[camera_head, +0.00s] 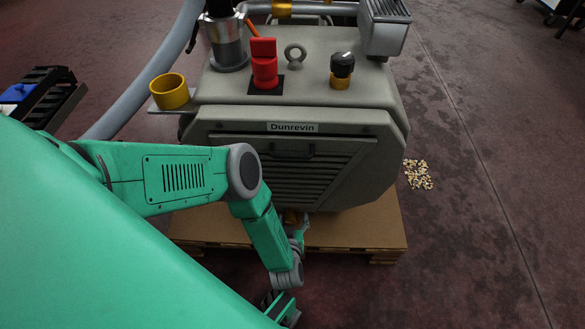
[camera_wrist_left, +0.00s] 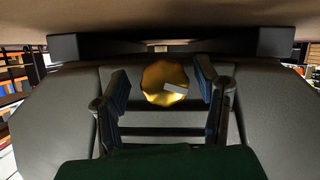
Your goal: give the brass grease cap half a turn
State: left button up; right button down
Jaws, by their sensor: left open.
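The brass grease cap (camera_wrist_left: 157,88) is a round, scalloped gold knob with a pale flat mark on its face, on the grey front of the machine in the left wrist view. My left gripper (camera_wrist_left: 162,77) is open, one dark finger on each side of the cap, with a visible gap on both sides. How far the fingertips reach in depth is unclear. In the head view my left gripper (camera_head: 297,235) is low in front of the machine, partly hidden by my forearm. The cap is mostly hidden there. My right gripper is not identifiable.
The grey machine (camera_head: 375,130) labelled Dunrevin stands on a wooden pallet (camera_head: 360,232). A yellow cup (camera_head: 170,92) is at left. Small pale bits (camera_head: 418,175) lie on the floor.

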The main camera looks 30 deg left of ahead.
pick_arm(q)
jog(key=shift+d+r, duration=0.1)
jog(key=shift+d, duration=0.15)
jog(key=shift+c, duration=0.4)
jog(key=c, duration=0.6)
jog(key=shift+a, duration=0.15)
jog(key=c, duration=0.5)
jog(key=shift+o, duration=0.2)
jog(key=shift+w+a+f, duration=0.1)
jog(key=shift+a+f, duration=0.2)
jog(key=shift+a, duration=0.35)
jog(key=shift+d+r, duration=0.2)
jog(key=shift+d, duration=0.2)
jog(key=shift+a+m+y, duration=0.2)
jog(key=shift+m+y, duration=0.2)
jog(key=shift+m, duration=0.3)
jog(key=shift+d+m+g+y, duration=0.25)
jog(key=shift+m+g+y, duration=0.25)
jog(key=shift+m+y, duration=0.5)
jog(key=m+y, duration=0.1)
jog(key=m, duration=0.1)
jog(key=shift+a+m+g, duration=0.1)
jog(key=shift+m+g, duration=0.2)
jog(key=shift+m, duration=0.1)
jog(key=shift+m+y, duration=0.8)
jog(key=shift+m, duration=0.6)
